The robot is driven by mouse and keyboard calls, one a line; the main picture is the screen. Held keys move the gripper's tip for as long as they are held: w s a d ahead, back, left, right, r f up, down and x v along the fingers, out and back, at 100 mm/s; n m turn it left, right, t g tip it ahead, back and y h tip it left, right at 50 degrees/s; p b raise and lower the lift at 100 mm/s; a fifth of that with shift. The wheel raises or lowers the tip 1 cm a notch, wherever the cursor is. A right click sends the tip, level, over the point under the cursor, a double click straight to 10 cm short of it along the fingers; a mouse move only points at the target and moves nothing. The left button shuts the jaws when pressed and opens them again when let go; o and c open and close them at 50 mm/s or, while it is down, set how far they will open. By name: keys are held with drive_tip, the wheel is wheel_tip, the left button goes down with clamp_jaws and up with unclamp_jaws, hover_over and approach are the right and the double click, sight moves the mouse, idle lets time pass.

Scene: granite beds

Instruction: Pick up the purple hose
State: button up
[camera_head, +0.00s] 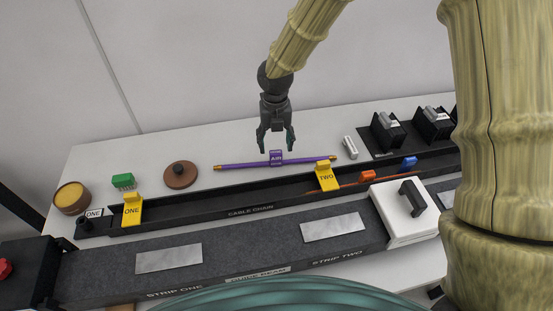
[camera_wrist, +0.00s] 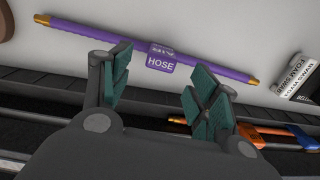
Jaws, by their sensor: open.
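The purple hose (camera_head: 241,164) is a straight purple rod with brass ends and a purple tag. It lies on the white table behind the black cable chain tray, and the tag reads "AIR" in the head view. In the wrist view the hose (camera_wrist: 105,36) crosses the upper part, and its tag (camera_wrist: 161,60) shows "HOSE". My gripper (camera_head: 275,146) is open and empty, pointing down above the hose near the tag. In the wrist view its green-padded fingers (camera_wrist: 162,92) are apart, with the tag just beyond the gap between them. The fingers do not hold the hose.
The black cable chain tray (camera_head: 225,201) runs in front of the hose, with yellow tags ONE (camera_head: 132,210) and TWO (camera_head: 326,177). A brown disc (camera_head: 181,176) is left of the hose. The table behind is clear.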

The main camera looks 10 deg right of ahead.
sight(276, 152)
drive_tip(key=shift+w+f, duration=0.6)
drive_tip(key=shift+f, duration=0.3)
drive_tip(key=shift+s+d+f+p, duration=0.1)
drive_tip(key=shift+s+f+p, duration=0.2)
drive_tip(key=shift+s+p, duration=0.2)
drive_tip(key=shift+f+p, duration=0.55)
drive_tip(key=shift+f, duration=1.5)
drive_tip(key=c, duration=1.1)
